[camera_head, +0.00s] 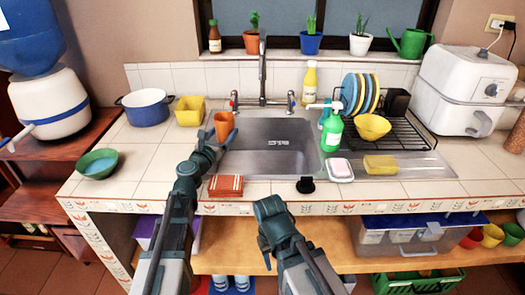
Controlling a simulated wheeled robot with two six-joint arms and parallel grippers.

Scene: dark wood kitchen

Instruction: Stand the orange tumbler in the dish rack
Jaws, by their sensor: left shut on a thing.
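The orange tumbler (223,125) is at the left edge of the sink, held by my left gripper (220,138). The gripper is shut on it, and its fingers are small and partly hidden in this view. The tumbler looks roughly upright, slightly tilted. I cannot tell whether its base is clear of the counter. The black wire dish rack (409,139) stands right of the sink. It holds several blue and yellow plates (350,94) on its left side and a yellow bowl (372,127) at its front.
A green spray bottle (332,130) stands between sink and rack, with a soap dish (340,170) and yellow sponge (380,165) in front. The tap (262,75) rises behind the sink. A black holder (396,103) is at the rack's back. The rack's right part looks free.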

